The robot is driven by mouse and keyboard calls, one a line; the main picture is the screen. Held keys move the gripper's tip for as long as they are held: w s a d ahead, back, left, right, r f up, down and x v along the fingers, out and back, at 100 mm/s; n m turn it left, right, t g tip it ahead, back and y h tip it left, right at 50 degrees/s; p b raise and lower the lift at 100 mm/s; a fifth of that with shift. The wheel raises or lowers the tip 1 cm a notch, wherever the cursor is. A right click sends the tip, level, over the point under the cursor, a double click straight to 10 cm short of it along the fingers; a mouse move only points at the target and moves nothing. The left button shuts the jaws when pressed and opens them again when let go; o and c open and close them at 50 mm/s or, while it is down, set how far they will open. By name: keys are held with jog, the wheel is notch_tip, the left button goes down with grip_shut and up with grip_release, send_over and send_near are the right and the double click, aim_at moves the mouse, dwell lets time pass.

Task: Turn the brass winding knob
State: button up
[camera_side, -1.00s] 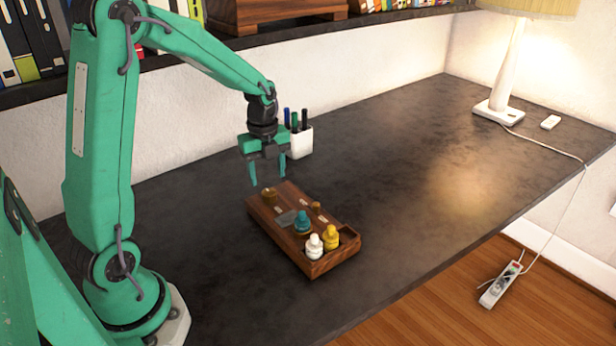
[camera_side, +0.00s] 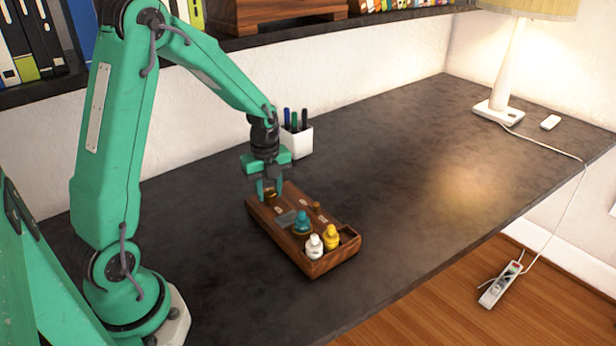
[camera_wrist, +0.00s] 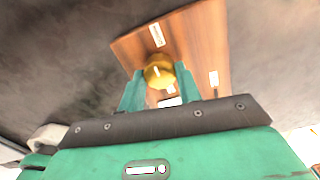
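A brass knob (camera_wrist: 158,72) sits on top of a wooden box (camera_side: 317,269), near the box's far-left end. In the wrist view the knob lies between the tips of my two green fingers. My gripper (camera_side: 270,190) points down over that end of the box, with its fingers at the knob's height in the side view. A finger stands on either side of the knob (camera_side: 269,194). I cannot tell whether the fingers touch it. The fingers hide part of the knob in the side view.
A white pen cup (camera_side: 300,142) stands behind my gripper. A lamp (camera_side: 505,75) stands at the back right. The tabletop right of the box is clear.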

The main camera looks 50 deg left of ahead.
jog(key=shift+c, duration=1.2)
